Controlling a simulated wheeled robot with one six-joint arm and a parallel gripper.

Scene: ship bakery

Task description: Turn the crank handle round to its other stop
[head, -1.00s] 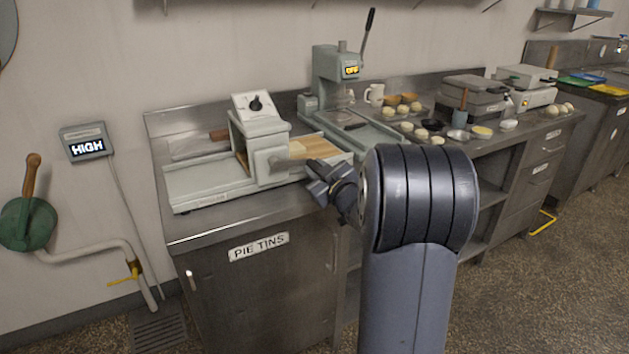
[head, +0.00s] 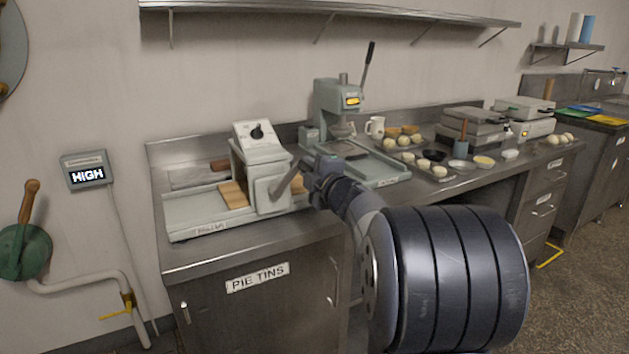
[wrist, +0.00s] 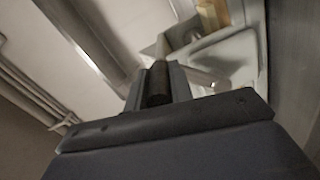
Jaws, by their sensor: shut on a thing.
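The grey-green sheeter (head: 268,190) stands at the left end of the steel counter, with a dial on its slanted top. Its crank handle (head: 286,183) is a metal arm on the right side that slants up and to the right. My gripper (head: 320,170) is at the outer end of that arm, in front of the counter. In the wrist view the dark grip of the crank handle (wrist: 158,84) sits between my fingers, and they are shut on it. A tan slab (head: 233,194) shows on the left of the sheeter, with a little more on the right.
A press (head: 335,105) with a lever stands behind my gripper. Several dough balls on trays (head: 415,160) and a white jug (head: 375,127) are to the right. A long shelf (head: 330,12) hangs above.

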